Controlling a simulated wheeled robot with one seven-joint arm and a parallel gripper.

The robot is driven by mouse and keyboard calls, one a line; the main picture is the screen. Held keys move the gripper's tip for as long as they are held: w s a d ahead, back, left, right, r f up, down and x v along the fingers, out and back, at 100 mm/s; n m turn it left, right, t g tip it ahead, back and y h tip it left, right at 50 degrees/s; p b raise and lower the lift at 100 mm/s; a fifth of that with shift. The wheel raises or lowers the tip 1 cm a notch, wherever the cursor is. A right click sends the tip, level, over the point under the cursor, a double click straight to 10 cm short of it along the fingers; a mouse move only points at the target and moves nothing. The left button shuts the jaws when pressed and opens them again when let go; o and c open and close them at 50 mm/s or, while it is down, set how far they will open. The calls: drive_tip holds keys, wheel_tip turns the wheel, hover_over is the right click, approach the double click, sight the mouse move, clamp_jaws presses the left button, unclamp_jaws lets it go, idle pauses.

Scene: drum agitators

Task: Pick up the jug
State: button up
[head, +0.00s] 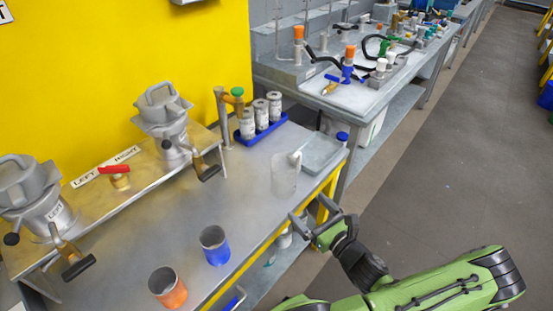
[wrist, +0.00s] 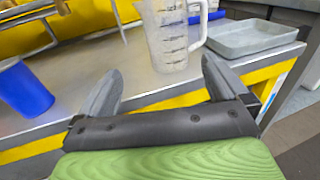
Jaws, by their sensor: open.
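The jug (head: 285,174) is clear with dark measuring marks and stands upright on the grey bench near its right end. It also shows at the top of the wrist view (wrist: 170,35), where its handle is on its right side. My gripper (head: 309,222) is open and empty at the front edge of the bench, short of the jug. In the wrist view the two fingers of my gripper (wrist: 160,85) are spread apart, with the jug beyond the gap between them. The fingers do not touch it.
A grey tray (head: 322,154) lies right of the jug. A blue cup (head: 215,247) and an orange cup (head: 168,288) stand to the left. Behind are a blue rack (head: 262,131) of canisters and two grey drum vessels. The bench has a yellow front edge.

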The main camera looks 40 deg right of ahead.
sight(277, 168)
drive_tip(key=shift+m+h, duration=0.3)
drive_tip(key=shift+m, duration=0.1)
drive_tip(key=b+x, duration=0.1)
drive_tip(key=x, duration=0.4)
drive_tip(key=b+x, duration=0.2)
drive_tip(key=x, duration=0.3)
drive_tip(key=b+x, duration=0.1)
drive_tip(key=x, duration=0.4)
drive_tip(key=shift+w+d+r+b, duration=0.1)
drive_tip(key=shift+w+d+b, duration=0.15)
drive_tip(key=shift+d+b, duration=0.15)
drive_tip(key=shift+s, duration=0.1)
drive_tip(key=c, duration=0.8)
drive_tip(key=shift+r, duration=0.15)
